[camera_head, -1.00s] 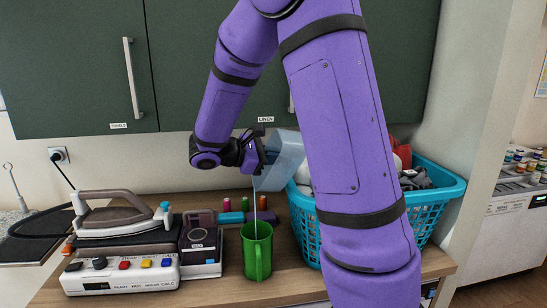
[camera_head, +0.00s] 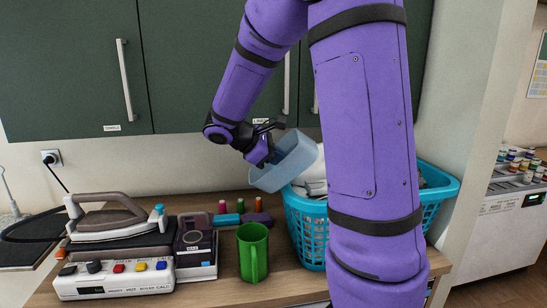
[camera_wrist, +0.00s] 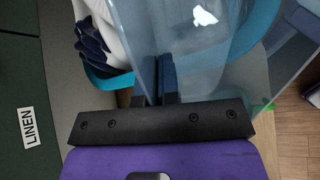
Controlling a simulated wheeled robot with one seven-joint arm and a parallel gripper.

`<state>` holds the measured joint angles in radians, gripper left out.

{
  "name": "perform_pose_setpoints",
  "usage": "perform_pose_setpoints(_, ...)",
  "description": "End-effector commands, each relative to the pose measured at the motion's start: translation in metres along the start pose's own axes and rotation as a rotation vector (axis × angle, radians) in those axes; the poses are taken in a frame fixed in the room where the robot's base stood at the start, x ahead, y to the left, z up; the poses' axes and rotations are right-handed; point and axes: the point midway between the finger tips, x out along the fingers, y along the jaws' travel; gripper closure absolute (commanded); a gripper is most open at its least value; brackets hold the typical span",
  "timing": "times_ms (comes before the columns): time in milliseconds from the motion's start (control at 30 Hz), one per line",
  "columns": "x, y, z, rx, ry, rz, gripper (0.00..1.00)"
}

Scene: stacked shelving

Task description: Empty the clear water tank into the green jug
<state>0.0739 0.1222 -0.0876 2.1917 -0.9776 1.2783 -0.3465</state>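The clear water tank (camera_head: 287,163) is a pale blue see-through box held tilted in the air, its lower end toward the left. It is above and slightly right of the green jug (camera_head: 252,254). My gripper (camera_head: 268,154) is shut on the tank's side. In the wrist view the tank (camera_wrist: 200,50) fills the middle and right, with the fingers (camera_wrist: 158,75) close together against it. The green jug stands upright on the counter, handle facing forward. No water stream shows between tank and jug. I cannot see the water level in either.
A turquoise laundry basket (camera_head: 308,228) with cloth stands right of the jug, partly behind my arm. A steam iron (camera_head: 105,215) on its base and a dark appliance (camera_head: 196,245) stand left. Several small colored spools (camera_head: 240,206) are behind the jug. Green cabinets (camera_head: 75,70) hang above.

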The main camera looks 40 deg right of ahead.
Motion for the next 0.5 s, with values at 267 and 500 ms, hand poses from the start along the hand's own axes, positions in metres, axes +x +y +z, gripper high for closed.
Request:
perform_pose_setpoints(267, 0.001, 0.0, 0.0, -0.001, 0.015, -0.007, 1.0)
perform_pose_setpoints(500, 0.014, 0.001, 0.001, 0.004, 0.178, -0.102, 1.0)
